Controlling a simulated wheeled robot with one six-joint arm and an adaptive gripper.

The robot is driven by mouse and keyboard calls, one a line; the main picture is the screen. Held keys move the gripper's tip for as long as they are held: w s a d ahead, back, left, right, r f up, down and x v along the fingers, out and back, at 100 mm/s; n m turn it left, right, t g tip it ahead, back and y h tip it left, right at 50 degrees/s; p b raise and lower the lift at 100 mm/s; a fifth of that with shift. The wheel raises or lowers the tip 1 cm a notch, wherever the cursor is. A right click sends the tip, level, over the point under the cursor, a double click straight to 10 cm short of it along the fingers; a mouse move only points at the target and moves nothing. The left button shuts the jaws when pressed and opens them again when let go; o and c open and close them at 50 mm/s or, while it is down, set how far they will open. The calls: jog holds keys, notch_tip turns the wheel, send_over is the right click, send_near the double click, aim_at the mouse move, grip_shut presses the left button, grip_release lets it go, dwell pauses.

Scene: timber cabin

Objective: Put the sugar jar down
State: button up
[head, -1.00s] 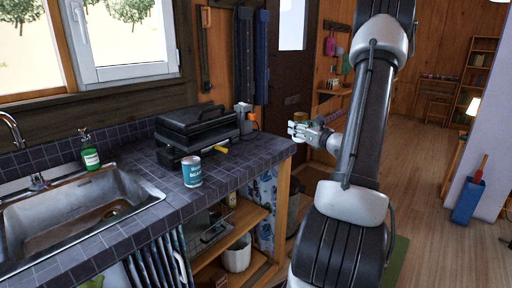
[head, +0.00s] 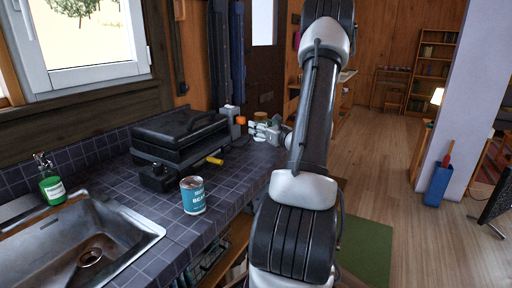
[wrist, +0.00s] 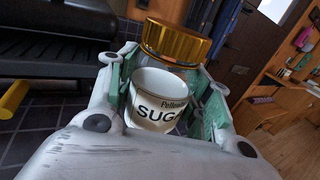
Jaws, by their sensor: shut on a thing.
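The sugar jar (wrist: 160,105) is a glass jar with a gold lid and a white label reading "SUG" in the wrist view. My gripper (wrist: 166,88) is shut on it, with a finger on each side. In the head view my gripper (head: 262,130) is at the far right end of the tiled counter (head: 232,182). Only a little of the jar's lid (head: 262,116) shows there above the fingers. I cannot tell whether the jar's base touches the counter.
A black grill-like appliance (head: 180,135) with a yellow handle stands left of my gripper. A blue can (head: 193,196) is nearer, beside the sink (head: 95,240). A grey device with an orange part (head: 240,121) stands just behind. Bare tiles lie between can and gripper.

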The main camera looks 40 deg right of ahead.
aim_at(260, 142)
jog(key=shift+f, duration=3.2)
jog(key=shift+f, duration=0.1)
jog(key=o, duration=1.2)
jog(key=shift+c, duration=0.2)
